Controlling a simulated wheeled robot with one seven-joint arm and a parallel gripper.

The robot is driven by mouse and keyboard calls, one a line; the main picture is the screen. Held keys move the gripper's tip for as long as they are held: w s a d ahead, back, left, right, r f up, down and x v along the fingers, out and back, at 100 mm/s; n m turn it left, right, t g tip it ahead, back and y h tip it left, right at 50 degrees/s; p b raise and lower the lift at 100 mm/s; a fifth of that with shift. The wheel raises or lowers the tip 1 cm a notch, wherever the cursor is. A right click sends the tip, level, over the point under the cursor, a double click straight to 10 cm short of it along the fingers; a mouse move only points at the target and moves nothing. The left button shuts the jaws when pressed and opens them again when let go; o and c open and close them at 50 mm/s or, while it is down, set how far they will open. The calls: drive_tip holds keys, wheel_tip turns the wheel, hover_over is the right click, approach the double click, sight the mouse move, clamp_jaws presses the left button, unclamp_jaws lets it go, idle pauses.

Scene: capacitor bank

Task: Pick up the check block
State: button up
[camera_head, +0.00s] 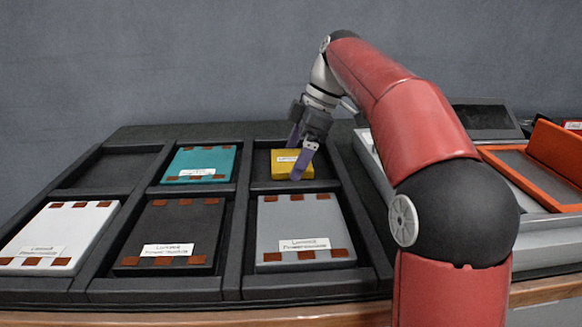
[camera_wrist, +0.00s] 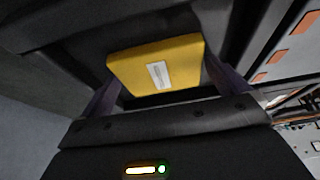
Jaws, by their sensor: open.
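The check block appears to be the small yellow block (camera_head: 290,171) with a white label, lying in the back right compartment of the black tray (camera_head: 239,215). In the wrist view the yellow block (camera_wrist: 155,65) sits between my gripper's two purple fingers, near the top middle. My gripper (camera_head: 298,158) is open, pointing down into that compartment, with one finger in front of the block and the other behind it. I cannot tell whether either finger touches the block.
A teal module (camera_head: 201,164) lies in the back middle compartment. White (camera_head: 60,236), dark (camera_head: 171,235) and grey (camera_head: 301,230) modules fill the front row. The back left compartment (camera_head: 106,168) is empty. An orange-rimmed tray (camera_head: 540,175) stands at right behind my arm.

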drive_tip(key=shift+c, duration=0.4)
drive_tip(key=c, duration=0.9)
drive_tip(key=shift+o, duration=0.2)
drive_tip(key=shift+r, duration=0.15)
